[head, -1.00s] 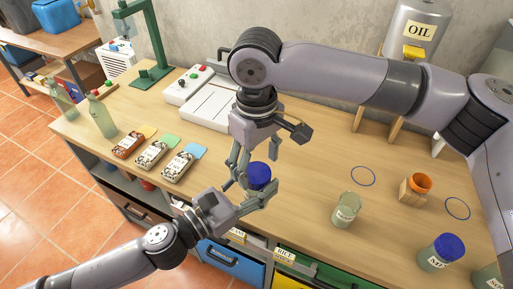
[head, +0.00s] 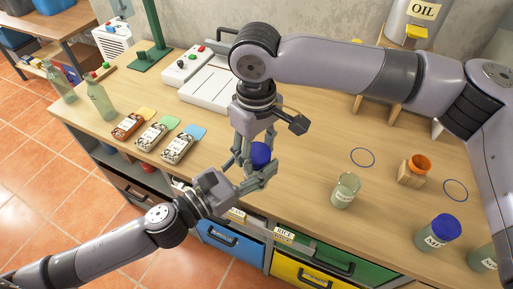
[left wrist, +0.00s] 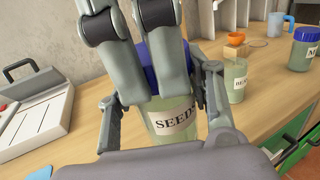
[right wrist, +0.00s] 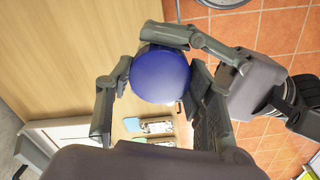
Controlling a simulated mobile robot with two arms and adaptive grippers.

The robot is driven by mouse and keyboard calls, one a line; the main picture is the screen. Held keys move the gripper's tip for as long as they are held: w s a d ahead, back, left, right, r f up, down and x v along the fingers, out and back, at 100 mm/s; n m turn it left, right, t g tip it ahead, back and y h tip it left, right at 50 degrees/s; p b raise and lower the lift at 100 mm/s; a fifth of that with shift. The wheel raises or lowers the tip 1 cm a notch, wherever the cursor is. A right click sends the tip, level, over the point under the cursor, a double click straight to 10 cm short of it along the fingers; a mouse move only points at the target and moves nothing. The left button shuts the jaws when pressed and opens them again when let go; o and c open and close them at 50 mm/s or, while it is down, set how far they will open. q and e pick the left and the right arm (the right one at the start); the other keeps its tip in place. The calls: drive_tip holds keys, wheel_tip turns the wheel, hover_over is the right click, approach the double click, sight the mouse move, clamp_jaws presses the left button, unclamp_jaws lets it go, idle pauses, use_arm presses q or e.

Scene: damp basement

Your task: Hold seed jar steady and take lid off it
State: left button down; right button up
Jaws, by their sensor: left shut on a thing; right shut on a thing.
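My left gripper (head: 262,178) is shut on the jar's body from the front left. My right gripper (head: 246,155) comes down from above and is shut on the lid, with fingers on either side of it. Most of the jar's body is hidden by the fingers in the head view.
A blue-lidded jar (head: 437,233) is farther right. Several seed packets (head: 152,137) and a white device (head: 208,88) lie to the left. Drawers sit below the front edge.

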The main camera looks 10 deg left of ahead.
drive_tip(key=c, duration=0.4)
drive_tip(key=o, duration=1.2)
wheel_tip(320, 180, up, 8)
drive_tip(key=shift+f, duration=0.15)
drive_tip(key=shift+c, duration=0.3)
drive_tip(key=shift+f, duration=3.85)
drive_tip(key=shift+c, duration=0.6)
